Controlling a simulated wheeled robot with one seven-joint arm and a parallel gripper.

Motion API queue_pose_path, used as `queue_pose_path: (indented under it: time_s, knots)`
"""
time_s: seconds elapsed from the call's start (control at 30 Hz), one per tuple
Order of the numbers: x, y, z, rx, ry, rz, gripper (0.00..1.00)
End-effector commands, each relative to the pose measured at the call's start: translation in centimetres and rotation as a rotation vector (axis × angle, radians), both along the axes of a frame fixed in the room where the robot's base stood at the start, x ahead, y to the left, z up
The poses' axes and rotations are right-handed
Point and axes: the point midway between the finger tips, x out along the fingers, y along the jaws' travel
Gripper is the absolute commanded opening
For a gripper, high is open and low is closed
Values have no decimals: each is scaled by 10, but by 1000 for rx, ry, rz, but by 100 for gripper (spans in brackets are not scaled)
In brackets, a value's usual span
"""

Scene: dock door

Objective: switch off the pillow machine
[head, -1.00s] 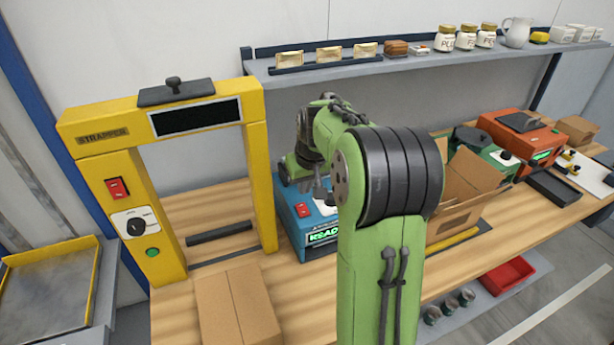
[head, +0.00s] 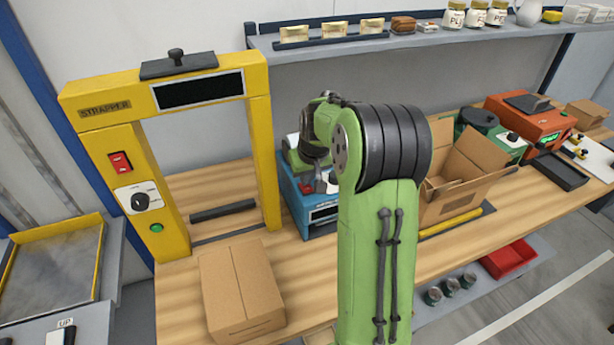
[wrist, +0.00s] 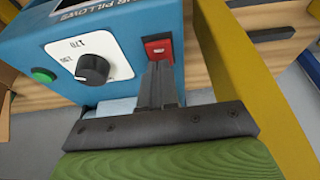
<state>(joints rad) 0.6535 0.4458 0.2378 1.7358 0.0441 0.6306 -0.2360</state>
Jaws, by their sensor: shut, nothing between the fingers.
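The pillow machine is a blue box (head: 295,208) on the bench, partly hidden behind my arm in the head view. In the wrist view its blue front panel (wrist: 35,50) carries a red switch (wrist: 158,48), a black dial (wrist: 92,69) on a white plate and a green button (wrist: 43,75). Its display (head: 325,213) looks dark, with no green letters. My gripper (wrist: 158,75) is shut and empty, its fingertips at the lower edge of the red switch. I cannot tell whether they touch it. In the head view my gripper is mostly hidden beside the machine.
A yellow strapper (head: 92,108) with its own red switch (head: 120,163) stands left of the machine. A closed carton (head: 240,285) lies in front. An open carton (head: 460,185) is right of my arm. A shelf (head: 400,42) runs along the wall behind.

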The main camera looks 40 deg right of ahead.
Motion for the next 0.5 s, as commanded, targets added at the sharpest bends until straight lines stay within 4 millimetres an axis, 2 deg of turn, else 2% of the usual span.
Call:
queue_pose_path:
  time_s: [0.03, 0.5]
  knots:
    - [-3, 1, -7, 9, 15, -1, 0]
    - [-20, 5, -9, 13, 25, -3, 0]
